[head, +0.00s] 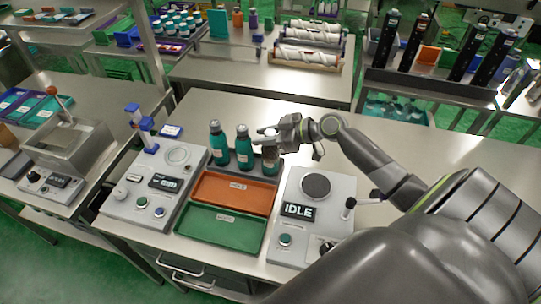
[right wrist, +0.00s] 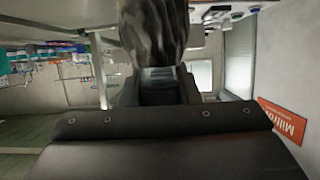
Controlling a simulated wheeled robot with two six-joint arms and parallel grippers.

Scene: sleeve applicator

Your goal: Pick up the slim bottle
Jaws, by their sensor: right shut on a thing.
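Three teal bottles stand in a row behind the trays in the head view: a left one (head: 218,145), a middle one (head: 244,148) and a right one, the slim bottle (head: 270,160). My right gripper (head: 268,138) comes in from the right and is shut on the slim bottle near its top, which the fingers partly hide. In the right wrist view, a dark glossy body (right wrist: 155,30) fills the space between the fingers (right wrist: 158,78). I cannot tell whether the bottle is clear of the table. My left gripper is not in view.
An orange tray (head: 230,193) and a green tray (head: 218,229) lie in front of the bottles. A grey device with blue posts (head: 140,205) stands left. A device reading IDLE (head: 300,212) stands right. The table behind the bottles is largely clear.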

